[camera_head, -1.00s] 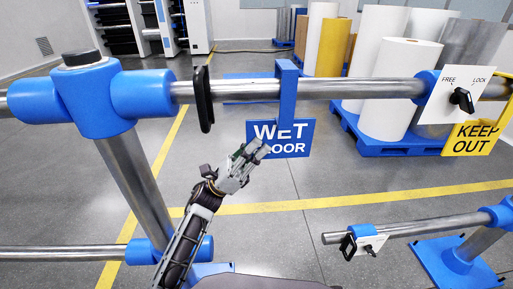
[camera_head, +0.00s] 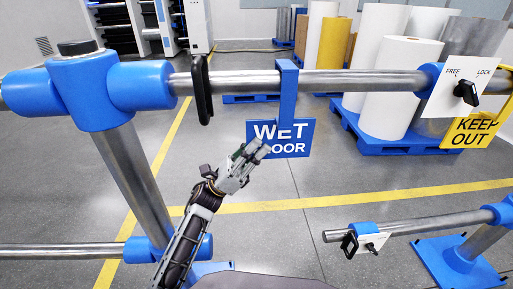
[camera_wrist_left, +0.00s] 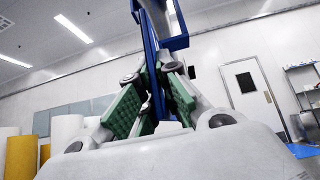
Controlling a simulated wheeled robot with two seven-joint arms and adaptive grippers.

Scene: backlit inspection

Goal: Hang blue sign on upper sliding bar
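The blue sign (camera_head: 262,150), lettered "WET" with "OOR" visible below, stands upright in the middle of the head view. Its blue hook (camera_head: 287,98) rises in front of the upper sliding bar (camera_head: 360,82), with the hook top above the bar. I cannot tell whether the hook touches the bar. My left gripper (camera_head: 256,150) is at the sign's lower left and covers some lettering. In the left wrist view, the green pads of the left gripper (camera_wrist_left: 158,88) are on both sides of the thin blue sign (camera_wrist_left: 155,55). My right gripper is not in view.
A black ring-like stop (camera_head: 202,88) is on the bar left of the hook. A blue-jointed post (camera_head: 125,165) stands left. A white FREE/LOCK plate (camera_head: 452,90) and yellow KEEP OUT sign (camera_head: 475,132) are right. A lower bar (camera_head: 410,226) is at lower right.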

